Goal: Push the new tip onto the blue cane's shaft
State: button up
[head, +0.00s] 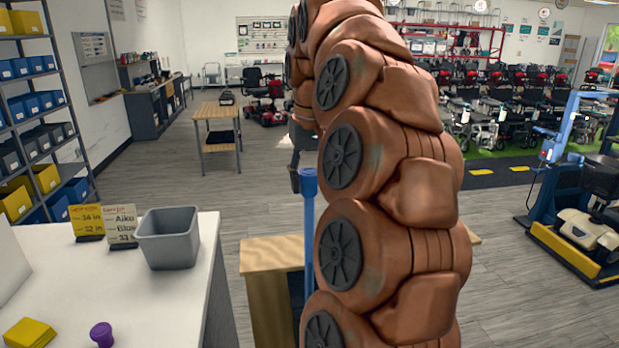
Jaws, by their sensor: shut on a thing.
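A blue upright shaft (309,205), which looks like the blue cane's, stands left of my arm. Its top end is slightly wider, and its lower part passes in front of a wooden bench. My gripper (297,182) is dark and points down, just left of and close to the shaft's top. My copper-coloured arm hides much of it. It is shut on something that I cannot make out. I cannot tell whether it touches the shaft. A small purple knob-like piece (102,334) stands on the white counter; I cannot tell whether it is a cane tip.
The white counter (160,300) at the left bears a grey bin (168,240), two small sign cards (105,224) and a yellow block (29,333). The wooden bench (268,255) stands behind the shaft. Open floor lies beyond, with a blue-framed lift (553,195) at the right.

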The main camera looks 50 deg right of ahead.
jog(key=o, duration=1.7)
jog(key=shift+r+p, duration=1.5)
jog(key=shift+r, duration=0.85)
jog(key=shift+r+p, duration=2.15)
